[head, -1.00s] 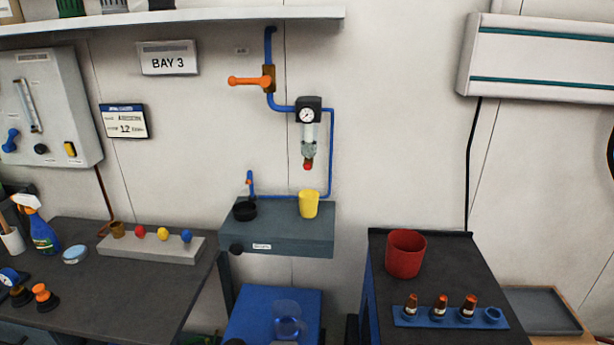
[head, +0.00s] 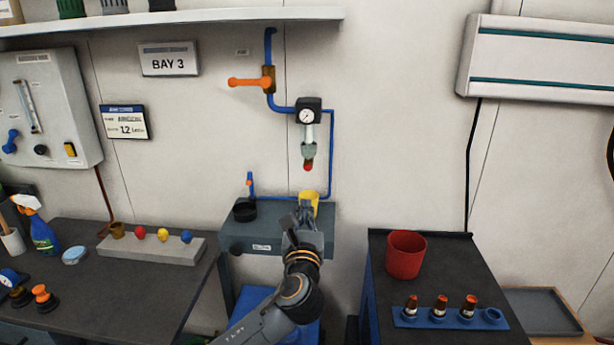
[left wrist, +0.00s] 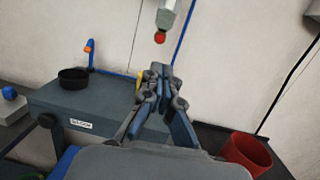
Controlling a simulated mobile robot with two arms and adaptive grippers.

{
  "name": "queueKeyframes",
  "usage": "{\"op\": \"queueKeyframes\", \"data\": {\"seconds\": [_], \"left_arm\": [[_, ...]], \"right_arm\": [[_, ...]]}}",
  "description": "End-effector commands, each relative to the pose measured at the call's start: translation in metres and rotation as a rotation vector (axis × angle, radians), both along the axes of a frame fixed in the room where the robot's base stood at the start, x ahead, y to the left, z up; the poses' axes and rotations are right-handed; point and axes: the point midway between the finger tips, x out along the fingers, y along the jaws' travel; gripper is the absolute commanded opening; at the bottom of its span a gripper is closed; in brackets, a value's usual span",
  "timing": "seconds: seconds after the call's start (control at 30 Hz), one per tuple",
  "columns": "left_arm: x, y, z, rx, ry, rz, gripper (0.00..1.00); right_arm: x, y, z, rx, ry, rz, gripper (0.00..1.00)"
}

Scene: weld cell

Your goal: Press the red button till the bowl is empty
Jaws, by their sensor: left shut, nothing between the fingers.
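The red button (head: 308,165) is at the lower end of the filter bowl (head: 308,135), which hangs on the wall under a round gauge (head: 307,116). The bowl's contents are too small to make out. The button also shows in the left wrist view (left wrist: 160,37), above the fingertips. My left gripper (head: 305,208) is shut and empty, pointing up below the button with a gap between them. A yellow cup (head: 309,195) stands on the grey bench box beneath the button, partly hidden behind my gripper. My right gripper is in neither view.
The grey box (head: 252,236) also carries a black dish (head: 244,211). Blue piping (head: 331,155) runs beside the bowl, with an orange-handled valve (head: 250,82) at upper left. A red bin (head: 405,255) stands on the right table.

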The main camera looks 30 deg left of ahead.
Motion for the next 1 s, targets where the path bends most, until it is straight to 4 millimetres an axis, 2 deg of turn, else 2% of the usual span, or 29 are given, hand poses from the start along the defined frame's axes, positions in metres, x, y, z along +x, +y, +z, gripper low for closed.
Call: {"op": "queueKeyframes", "data": {"seconds": [0.27,0.37,0.7,1.0], "left_arm": [[0.009,0.005,0.002,-0.003,0.001,0.002,0.00],[0.022,0.013,0.005,-0.004,0.001,0.003,0.00],[0.085,0.049,0.014,-0.004,0.001,0.003,0.00],[0.116,0.066,0.017,-0.006,0.000,0.000,0.00]], "right_arm": [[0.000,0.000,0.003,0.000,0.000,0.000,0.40],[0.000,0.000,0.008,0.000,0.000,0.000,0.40],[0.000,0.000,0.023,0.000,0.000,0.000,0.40],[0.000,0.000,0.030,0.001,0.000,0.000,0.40]]}}
